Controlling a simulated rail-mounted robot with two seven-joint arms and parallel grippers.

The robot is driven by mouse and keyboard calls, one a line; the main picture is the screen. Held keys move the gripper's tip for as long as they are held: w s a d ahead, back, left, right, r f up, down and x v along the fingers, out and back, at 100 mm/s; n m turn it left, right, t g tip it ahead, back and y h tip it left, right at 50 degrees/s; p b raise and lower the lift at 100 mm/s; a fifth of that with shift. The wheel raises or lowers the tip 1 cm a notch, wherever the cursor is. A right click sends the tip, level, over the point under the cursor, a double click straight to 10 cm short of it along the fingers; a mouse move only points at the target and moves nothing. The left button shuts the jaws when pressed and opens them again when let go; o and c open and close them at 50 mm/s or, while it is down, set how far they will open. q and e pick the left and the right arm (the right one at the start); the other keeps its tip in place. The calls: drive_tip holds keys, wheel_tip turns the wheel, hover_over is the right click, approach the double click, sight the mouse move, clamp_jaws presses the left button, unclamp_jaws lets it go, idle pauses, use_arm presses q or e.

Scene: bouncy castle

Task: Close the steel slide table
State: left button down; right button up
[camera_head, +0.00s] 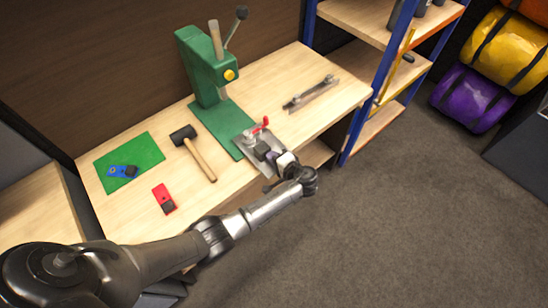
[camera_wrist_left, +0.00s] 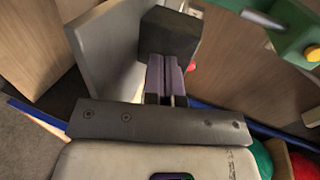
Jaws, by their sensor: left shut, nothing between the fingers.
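The steel slide table (camera_head: 247,161) is a grey plate at the front of the green press's base (camera_head: 224,127), near the front edge of the workbench. A red-handled clamp (camera_head: 260,127) and a dark block (camera_head: 262,148) sit on it. My left gripper (camera_head: 273,157) is shut and empty, at the front side of the dark block. In the left wrist view, the purple fingertips (camera_wrist_left: 166,76) are together at the dark block (camera_wrist_left: 170,33), with the grey plate (camera_wrist_left: 108,47) beside it. I cannot tell whether they touch the block. My right gripper is not in view.
On the workbench (camera_head: 135,212) lie a hammer (camera_head: 198,156), a green mat (camera_head: 128,163) with a blue item, a red item (camera_head: 164,198) and a metal bar tool (camera_head: 311,93). Blue-framed shelves (camera_head: 365,55) stand to the right. The floor (camera_head: 390,220) in front is clear.

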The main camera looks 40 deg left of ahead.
sight(252, 136)
use_arm(q)
drive_tip(key=a, duration=0.4)
drive_tip(key=w+a, duration=0.1)
drive_tip(key=a, duration=0.3)
drive_tip(key=w+a+b, duration=0.1)
drive_tip(key=a, duration=0.3)
drive_tip(key=shift+a, duration=0.3)
drive_tip(key=shift+f, duration=0.1)
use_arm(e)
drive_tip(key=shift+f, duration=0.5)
use_arm(q)
drive_tip(key=shift+d, duration=0.1)
drive_tip(key=shift+d, duration=0.15)
drive_tip(key=v, duration=0.2)
drive_tip(key=f+p+v, duration=0.1)
drive_tip(key=v, duration=0.4)
drive_tip(key=shift+d+f, duration=0.1)
drive_tip(key=shift+d, duration=0.2)
drive_tip(key=p+v, duration=0.1)
drive_tip(key=v, duration=0.5)
drive_tip(key=shift+d+r, duration=0.15)
drive_tip(key=shift+r, duration=0.1)
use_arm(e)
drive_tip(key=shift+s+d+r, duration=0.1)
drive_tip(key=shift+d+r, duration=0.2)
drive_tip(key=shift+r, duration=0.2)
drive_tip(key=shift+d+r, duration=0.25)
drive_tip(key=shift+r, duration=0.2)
